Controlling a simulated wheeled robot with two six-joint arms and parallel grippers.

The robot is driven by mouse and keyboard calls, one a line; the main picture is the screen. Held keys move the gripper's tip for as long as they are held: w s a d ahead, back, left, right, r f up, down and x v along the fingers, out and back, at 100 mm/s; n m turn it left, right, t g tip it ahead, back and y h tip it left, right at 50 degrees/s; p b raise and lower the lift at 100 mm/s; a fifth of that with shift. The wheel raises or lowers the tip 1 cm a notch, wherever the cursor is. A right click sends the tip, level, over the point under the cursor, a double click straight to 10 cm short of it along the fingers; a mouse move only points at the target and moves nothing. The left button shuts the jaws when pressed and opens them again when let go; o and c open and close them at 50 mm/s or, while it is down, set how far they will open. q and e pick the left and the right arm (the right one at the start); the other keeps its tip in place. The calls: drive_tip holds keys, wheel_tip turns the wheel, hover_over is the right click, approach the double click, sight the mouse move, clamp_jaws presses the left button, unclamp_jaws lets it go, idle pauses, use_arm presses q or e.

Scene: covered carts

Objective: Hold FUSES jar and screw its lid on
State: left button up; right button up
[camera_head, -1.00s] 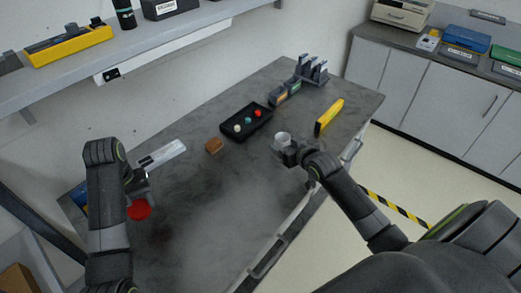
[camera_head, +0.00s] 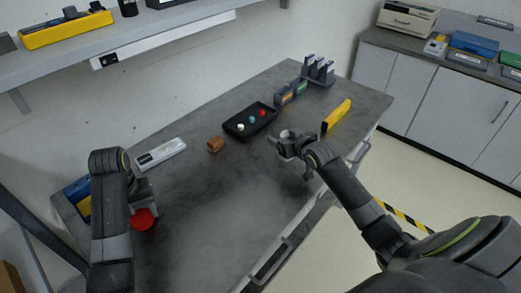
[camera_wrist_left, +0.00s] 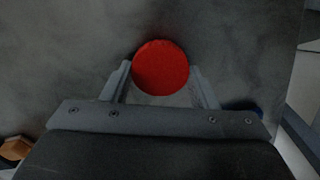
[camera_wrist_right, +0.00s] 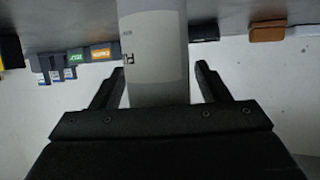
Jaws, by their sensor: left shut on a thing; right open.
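The red lid (camera_wrist_left: 160,68) is a round disc between the fingers of my left gripper (camera_wrist_left: 163,85), which is shut on it. In the head view the red lid (camera_head: 144,219) shows at the near left of the bench, below my left gripper. The pale, cylindrical FUSES jar (camera_wrist_right: 155,50) stands between the spread fingers of my right gripper (camera_wrist_right: 157,88); only part of its label shows. In the head view the rim of the jar (camera_head: 288,134) shows just beyond my right gripper (camera_head: 288,148), which is open around it. The lid and jar are well apart.
A black tray (camera_head: 237,133) with several coloured round pieces lies behind the jar. A brown block (camera_head: 216,145), a white labelled bar (camera_head: 161,155) and a yellow level (camera_head: 337,115) lie on the bench (camera_head: 215,200). The bench's middle front is clear.

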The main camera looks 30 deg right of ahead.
drive_tip(key=c, duration=1.2)
use_arm(q)
drive_tip(key=shift+r, duration=0.15)
use_arm(e)
drive_tip(key=shift+o, duration=0.2)
drive_tip(key=shift+r, duration=0.15)
